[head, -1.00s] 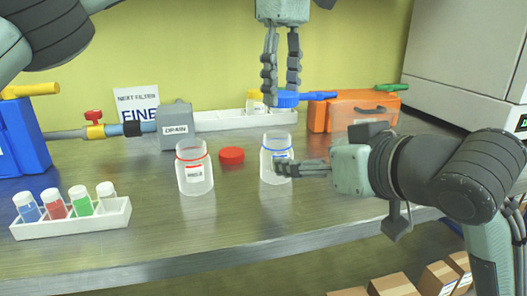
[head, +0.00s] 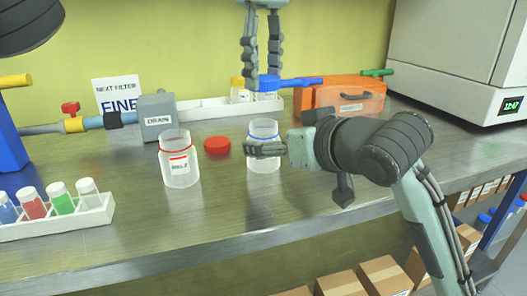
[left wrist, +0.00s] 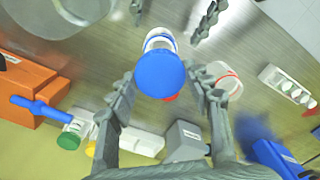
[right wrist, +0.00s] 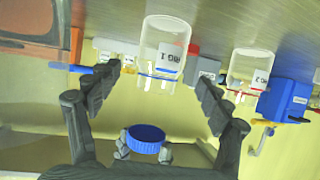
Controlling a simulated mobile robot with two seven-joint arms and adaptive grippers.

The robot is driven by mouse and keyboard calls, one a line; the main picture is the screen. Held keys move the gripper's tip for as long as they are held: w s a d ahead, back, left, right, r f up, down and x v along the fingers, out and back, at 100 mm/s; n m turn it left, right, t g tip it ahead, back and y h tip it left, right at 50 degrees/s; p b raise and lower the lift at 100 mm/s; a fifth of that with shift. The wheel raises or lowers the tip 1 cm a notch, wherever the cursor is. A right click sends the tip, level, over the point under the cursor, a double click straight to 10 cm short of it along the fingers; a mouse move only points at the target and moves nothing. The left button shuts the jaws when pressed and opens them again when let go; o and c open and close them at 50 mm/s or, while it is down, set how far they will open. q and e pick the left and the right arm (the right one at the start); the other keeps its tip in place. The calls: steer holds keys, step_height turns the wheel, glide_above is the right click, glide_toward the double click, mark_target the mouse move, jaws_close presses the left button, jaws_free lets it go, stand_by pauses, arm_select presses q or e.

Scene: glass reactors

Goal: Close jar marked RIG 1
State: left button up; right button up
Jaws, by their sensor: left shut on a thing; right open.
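The open glass jar marked RIG 1 (right wrist: 163,52) has a blue ring at its neck. It stands upright on the bench, and in the head view (head: 263,133) a right finger crosses in front of it. My right gripper (head: 262,148) is open, with its fingers either side of the jar in the right wrist view (right wrist: 160,90); contact cannot be told. My left gripper (head: 261,75) points down above the jar, shut on a blue lid (left wrist: 160,74). The lid also shows in the right wrist view (right wrist: 146,132). It is apart from the jar mouth.
A jar with a red ring (head: 180,160), apparently marked RIG 2, stands left, with a red lid (head: 217,145) between the jars. A vial rack (head: 60,222), a DRAIN box (head: 158,122), an orange case (head: 345,98) and a white rack (head: 205,107) surround them.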

mark_target(262, 140)
steer(key=x, duration=0.6)
steer(key=shift+w+a, duration=0.1)
steer(key=shift+w, duration=0.05)
steer(key=shift+c, duration=0.6)
steer(key=c, duration=1.7)
arm_select(q)
steer(key=shift+f, duration=2.45)
